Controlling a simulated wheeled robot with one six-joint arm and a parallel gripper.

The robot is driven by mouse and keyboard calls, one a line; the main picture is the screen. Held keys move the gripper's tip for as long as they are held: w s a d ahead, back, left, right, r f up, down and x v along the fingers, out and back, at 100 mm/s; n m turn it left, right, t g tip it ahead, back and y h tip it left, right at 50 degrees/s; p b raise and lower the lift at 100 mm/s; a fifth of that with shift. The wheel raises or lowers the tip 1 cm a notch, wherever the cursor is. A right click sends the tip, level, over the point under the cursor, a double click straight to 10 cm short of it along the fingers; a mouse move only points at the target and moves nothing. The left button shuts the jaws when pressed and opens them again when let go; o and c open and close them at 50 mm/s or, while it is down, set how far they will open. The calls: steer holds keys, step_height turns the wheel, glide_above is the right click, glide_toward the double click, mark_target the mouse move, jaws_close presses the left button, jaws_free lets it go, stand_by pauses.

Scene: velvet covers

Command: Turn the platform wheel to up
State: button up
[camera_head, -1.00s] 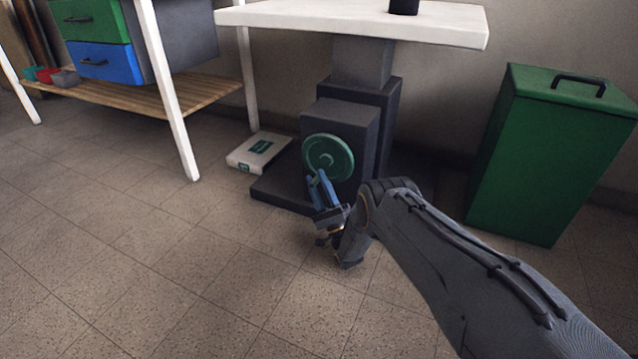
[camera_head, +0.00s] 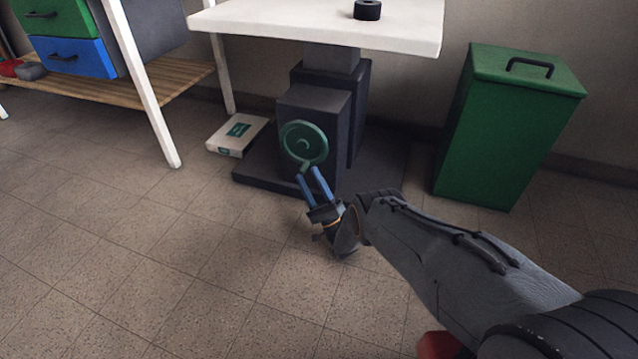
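The green platform wheel (camera_head: 304,145) is mounted upright on the front of the dark grey pedestal (camera_head: 316,104). The pedestal holds up the white platform (camera_head: 300,22). My gripper (camera_head: 314,174) has two blue fingers, spread apart, pointing up at the wheel's lower rim. One fingertip is at or just in front of the rim's bottom. I cannot tell whether it touches. The gripper looks empty. The wheel's face is mostly in view.
A green lidded bin (camera_head: 510,125) stands to the right. A white box (camera_head: 237,135) lies on the floor left of the pedestal. A workbench with a wooden shelf (camera_head: 150,92) is at the left. A black cylinder (camera_head: 367,10) sits on the platform.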

steer(key=shift+s+d+r+p, duration=0.1)
steer(key=shift+s+d+p, duration=0.7)
steer(key=shift+s+p, duration=0.25)
steer(key=shift+s+d+r+p, duration=0.1)
steer(key=shift+s+d+p, duration=0.7)
steer(key=shift+s+p, duration=0.25)
